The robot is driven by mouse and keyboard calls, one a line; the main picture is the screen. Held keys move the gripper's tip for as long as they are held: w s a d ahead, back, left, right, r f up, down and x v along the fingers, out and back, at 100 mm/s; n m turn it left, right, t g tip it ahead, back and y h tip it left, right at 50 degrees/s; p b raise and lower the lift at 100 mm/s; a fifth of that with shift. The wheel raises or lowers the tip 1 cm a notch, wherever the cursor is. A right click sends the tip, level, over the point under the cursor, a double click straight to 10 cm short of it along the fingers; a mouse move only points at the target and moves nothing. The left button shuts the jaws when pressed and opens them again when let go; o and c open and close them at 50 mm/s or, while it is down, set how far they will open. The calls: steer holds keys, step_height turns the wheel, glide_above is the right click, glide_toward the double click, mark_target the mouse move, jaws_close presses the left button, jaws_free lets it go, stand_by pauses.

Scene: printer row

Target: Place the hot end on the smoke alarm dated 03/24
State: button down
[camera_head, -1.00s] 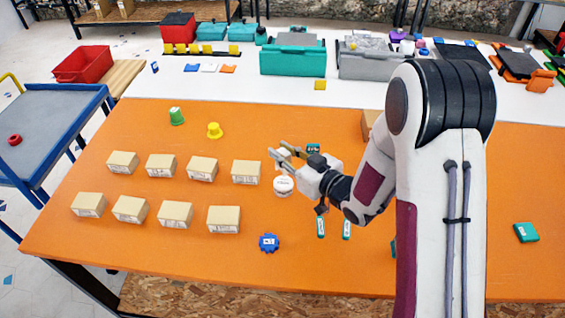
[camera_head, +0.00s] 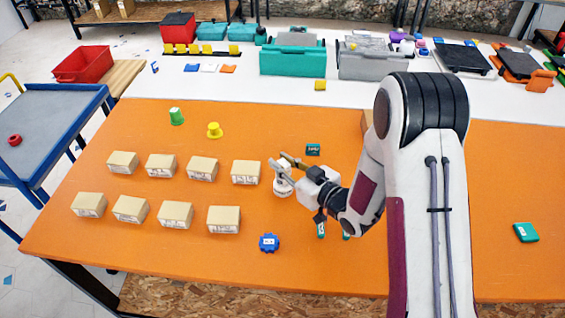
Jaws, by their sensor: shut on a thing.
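A white round smoke alarm (camera_head: 283,190) lies on the orange table, right of the tan boxes. Its date is too small to read. My gripper (camera_head: 281,162) is directly over the alarm in this view and hides part of its top. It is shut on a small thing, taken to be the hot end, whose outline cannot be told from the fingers. Whether that thing touches the alarm cannot be told.
Two rows of tan boxes (camera_head: 203,169) stand to the left. A blue part (camera_head: 268,243) lies in front, a dark green part (camera_head: 313,150) behind. Green (camera_head: 176,116) and yellow (camera_head: 214,130) pieces stand at the back left.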

steer(key=shift+f, duration=0.15)
steer(key=c, duration=1.9)
jaws_free()
steer(key=shift+r, duration=0.2)
steer(key=shift+v, duration=6)
